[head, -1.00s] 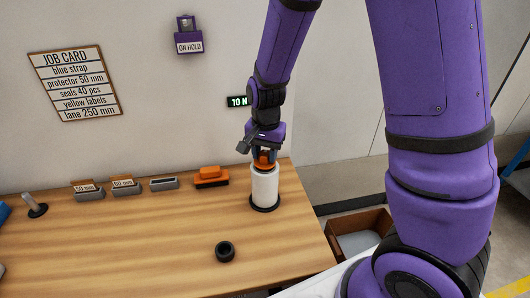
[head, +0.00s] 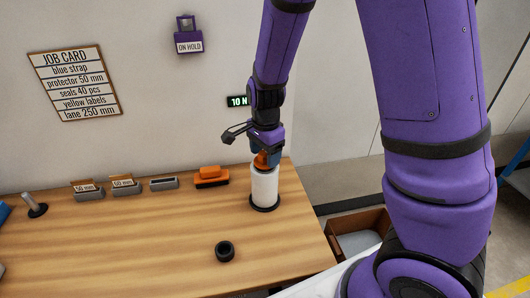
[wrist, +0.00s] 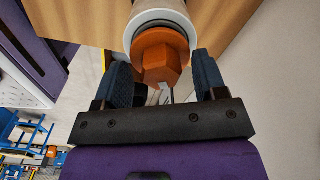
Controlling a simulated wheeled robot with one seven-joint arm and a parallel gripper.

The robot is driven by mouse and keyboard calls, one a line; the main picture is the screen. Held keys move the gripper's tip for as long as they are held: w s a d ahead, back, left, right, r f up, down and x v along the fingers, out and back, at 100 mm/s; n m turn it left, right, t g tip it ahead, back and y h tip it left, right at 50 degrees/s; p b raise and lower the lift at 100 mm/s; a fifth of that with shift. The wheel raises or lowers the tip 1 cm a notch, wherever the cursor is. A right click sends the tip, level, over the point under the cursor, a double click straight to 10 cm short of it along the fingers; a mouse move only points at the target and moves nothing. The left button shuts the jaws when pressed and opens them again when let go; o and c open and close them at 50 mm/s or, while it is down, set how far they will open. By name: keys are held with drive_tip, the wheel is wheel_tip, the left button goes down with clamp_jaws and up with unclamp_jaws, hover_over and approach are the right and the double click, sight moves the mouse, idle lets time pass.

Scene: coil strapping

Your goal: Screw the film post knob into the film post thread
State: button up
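The orange film post knob (wrist: 161,62), with a hexagonal grip and a round flange, sits at the top of the white film roll (head: 264,188). It also shows in the head view (head: 262,160), partly covered by my gripper. The film post thread is hidden beneath the knob, so I cannot tell how far the knob is in. My gripper (wrist: 162,70) is at the knob, with its blue-padded fingers on either side of the hexagonal grip. Narrow gaps show between the pads and the grip, so the fingers look open.
The roll stands on a black base near the table's (head: 165,235) right end. A black ring (head: 224,250) lies in front. A display (head: 237,101) reads 10 N.

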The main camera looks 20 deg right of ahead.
sight(265, 153)
wheel_tip(265, 153, up, 10)
drive_tip(key=s+d+r+n+t, duration=0.2)
drive_tip(key=s+r+n, duration=0.5)
drive_tip(key=s, duration=0.4)
drive_tip(key=s+d+r+n+t, duration=0.3)
drive_tip(key=s+d+r+n, duration=0.1)
drive_tip(key=s+r+n, duration=0.4)
drive_tip(key=shift+s+d+r, duration=0.4)
drive_tip(key=shift+s+r, duration=0.2)
drive_tip(key=shift+s, duration=0.8)
idle(0.7)
